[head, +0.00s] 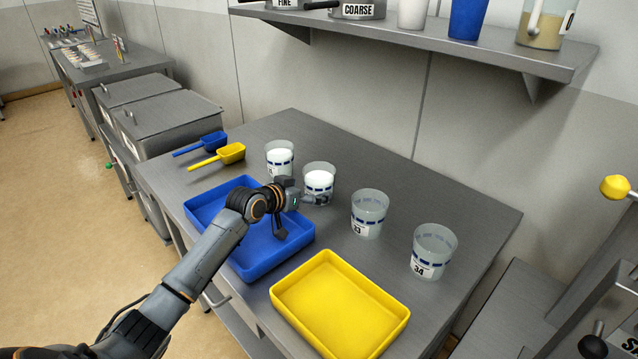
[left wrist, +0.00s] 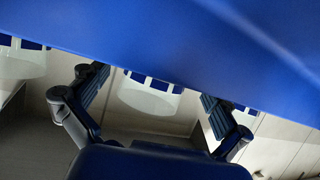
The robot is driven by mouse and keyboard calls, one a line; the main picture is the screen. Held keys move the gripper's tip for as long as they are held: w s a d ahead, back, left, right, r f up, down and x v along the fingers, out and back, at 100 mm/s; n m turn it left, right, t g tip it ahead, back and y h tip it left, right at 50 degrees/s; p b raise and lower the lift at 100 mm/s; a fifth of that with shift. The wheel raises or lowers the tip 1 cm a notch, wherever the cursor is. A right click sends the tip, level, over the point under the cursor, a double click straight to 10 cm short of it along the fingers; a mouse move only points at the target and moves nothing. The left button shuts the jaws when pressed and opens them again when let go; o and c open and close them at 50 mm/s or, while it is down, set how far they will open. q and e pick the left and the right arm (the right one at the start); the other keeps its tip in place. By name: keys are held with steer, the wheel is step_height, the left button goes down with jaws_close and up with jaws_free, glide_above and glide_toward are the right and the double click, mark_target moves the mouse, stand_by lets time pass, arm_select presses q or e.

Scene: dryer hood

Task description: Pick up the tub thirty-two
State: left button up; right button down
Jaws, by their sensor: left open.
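Tub thirty-two (head: 319,178) is a clear tub with white contents and a blue dashed band, second in the row of tubs on the steel table. Its number is hidden behind my left gripper (head: 304,213). My left gripper is open and empty, low above the blue tray's far edge, just in front of this tub. In the left wrist view a tub with white contents (left wrist: 150,98) shows between the two spread fingers (left wrist: 155,112), with a gap on each side. I cannot see my right gripper.
A white-filled tub (head: 280,157) stands to the left; clear tubs 33 (head: 369,215) and 34 (head: 434,252) stand to the right. The blue tray (head: 254,268) lies under my left arm, beside a yellow tray (head: 340,305). Blue (head: 207,141) and yellow (head: 230,154) scoops lie behind. A shelf (head: 450,39) overhangs the back.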

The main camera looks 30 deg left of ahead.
arm_select(q)
steer(key=shift+x, duration=1.25)
steer(key=shift+c, duration=0.4)
steer(key=c, duration=1.4)
